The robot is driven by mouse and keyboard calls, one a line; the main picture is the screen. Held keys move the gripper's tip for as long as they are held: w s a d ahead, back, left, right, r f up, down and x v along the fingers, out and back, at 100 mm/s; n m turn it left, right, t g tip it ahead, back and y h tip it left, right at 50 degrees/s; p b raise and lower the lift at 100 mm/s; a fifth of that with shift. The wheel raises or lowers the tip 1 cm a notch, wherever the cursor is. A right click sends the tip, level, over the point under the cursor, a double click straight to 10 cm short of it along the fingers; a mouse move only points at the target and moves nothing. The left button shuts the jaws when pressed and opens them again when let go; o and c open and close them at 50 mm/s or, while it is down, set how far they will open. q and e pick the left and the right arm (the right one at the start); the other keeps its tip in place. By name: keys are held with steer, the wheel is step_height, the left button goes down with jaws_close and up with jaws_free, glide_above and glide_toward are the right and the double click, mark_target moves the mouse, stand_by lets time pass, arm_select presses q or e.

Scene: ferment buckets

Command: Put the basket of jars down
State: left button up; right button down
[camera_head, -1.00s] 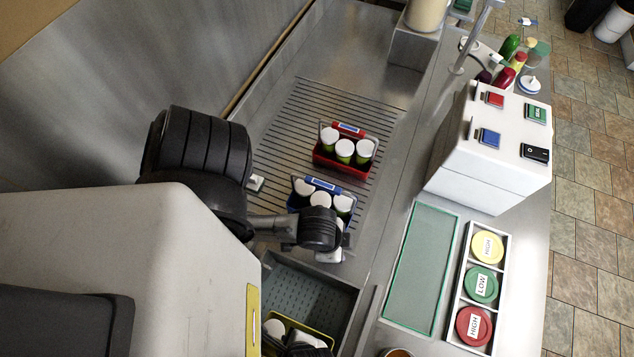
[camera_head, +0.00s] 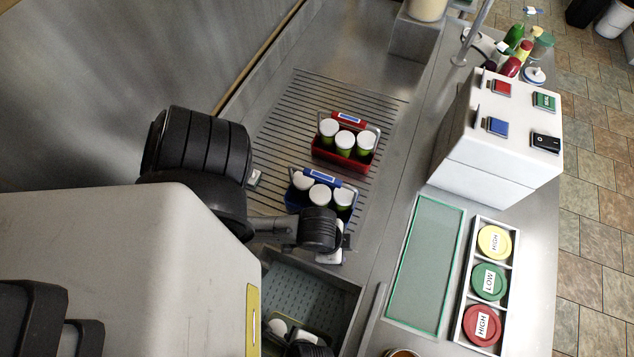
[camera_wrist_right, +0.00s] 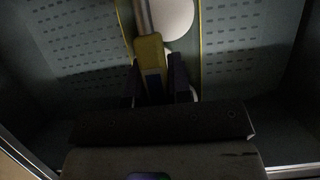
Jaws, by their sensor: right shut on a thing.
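My right gripper (camera_wrist_right: 158,82) is shut on the yellow handle (camera_wrist_right: 150,52) of a basket of jars, one finger on each side. A white jar lid (camera_wrist_right: 172,18) shows beside the handle. In the head view, white lids (camera_head: 278,327) of this basket show low inside the grey perforated basin (camera_head: 352,310), partly behind dark parts of mine at the bottom edge. I cannot tell whether the basket touches the basin floor. My left arm comes in from the left, ending in a black wrist near the blue basket; its fingers are not clear.
A blue basket (camera_head: 293,200) and a red basket (camera_head: 326,155), each with white-lidded jars, stand on the ribbed drainboard (camera_head: 268,142). A green-edged mat (camera_head: 425,265), a tray of coloured lids (camera_head: 459,312) and a white box (camera_head: 478,170) with buttons stand right.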

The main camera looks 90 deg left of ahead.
arm_select(q)
steer(key=shift+a+f+b, duration=0.15)
steer(key=shift+f+b, duration=0.9)
steer(key=shift+f, duration=0.4)
arm_select(e)
steer(key=shift+f, duration=1.55)
arm_select(q)
steer(key=shift+r, duration=0.1)
arm_select(e)
steer(key=shift+r, duration=0.1)
steer(key=c, duration=1.5)
jaws_free()
steer(key=shift+f, duration=0.25)
arm_select(q)
steer(key=shift+d, duration=0.2)
arm_select(e)
steer(key=o, duration=0.4)
steer(key=shift+o, duration=0.2)
steer(key=shift+r, duration=0.1)
